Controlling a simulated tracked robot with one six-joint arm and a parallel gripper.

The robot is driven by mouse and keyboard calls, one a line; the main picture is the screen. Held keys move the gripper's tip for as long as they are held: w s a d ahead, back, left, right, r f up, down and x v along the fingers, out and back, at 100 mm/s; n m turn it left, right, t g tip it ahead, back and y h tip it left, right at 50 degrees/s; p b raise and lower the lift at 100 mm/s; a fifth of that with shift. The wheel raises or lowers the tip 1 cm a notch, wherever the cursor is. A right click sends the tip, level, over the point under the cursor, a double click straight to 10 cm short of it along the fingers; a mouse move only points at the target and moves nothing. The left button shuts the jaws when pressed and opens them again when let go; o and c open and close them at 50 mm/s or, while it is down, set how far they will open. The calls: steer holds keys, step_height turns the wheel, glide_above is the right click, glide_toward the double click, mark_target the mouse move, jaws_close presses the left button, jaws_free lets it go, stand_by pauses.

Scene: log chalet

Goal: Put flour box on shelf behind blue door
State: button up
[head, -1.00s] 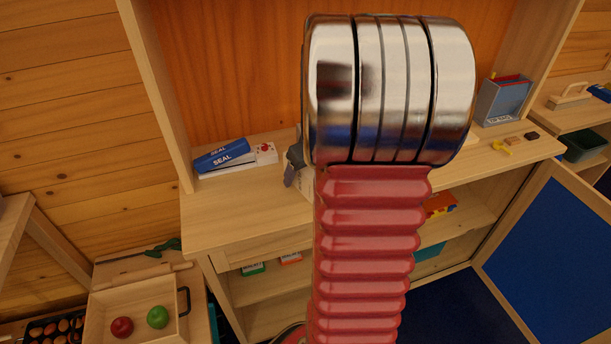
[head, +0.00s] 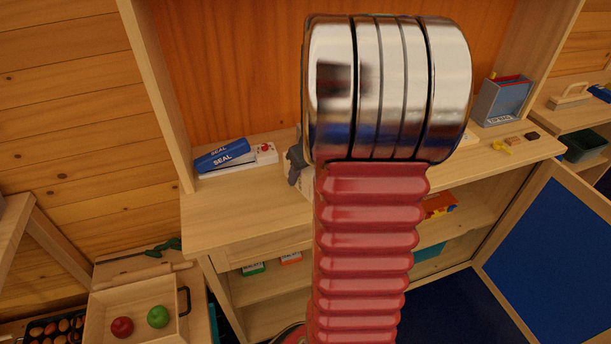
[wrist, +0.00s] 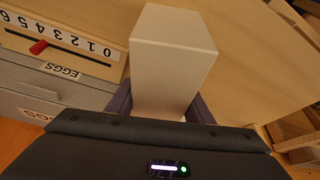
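A plain pale box (wrist: 170,70) stands between the two dark fingers of my gripper (wrist: 165,100) in the wrist view. No label shows on its visible faces, so I cannot read that it is flour. The fingers flank it with no visible gap. In the head view a pale part of the box (head: 301,186) shows beside my gripper's dark finger (head: 296,165) at the cabinet top; my arm hides the rest. The blue door (head: 555,245) stands open at the right. The cabinet shelf (head: 470,215) beside it is partly hidden by my arm.
Blue SEAL items (head: 222,156) lie left of my gripper on the cabinet top (head: 225,215). A grey holder (head: 500,102) stands at the right. Small boxes (head: 253,268) and a red-and-yellow item (head: 438,206) occupy the shelves. A tray (head: 98,320) holds two apples.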

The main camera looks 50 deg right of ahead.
steer(key=c, duration=1.1)
steer(key=shift+o, duration=0.2)
steer(key=shift+r, duration=5.1)
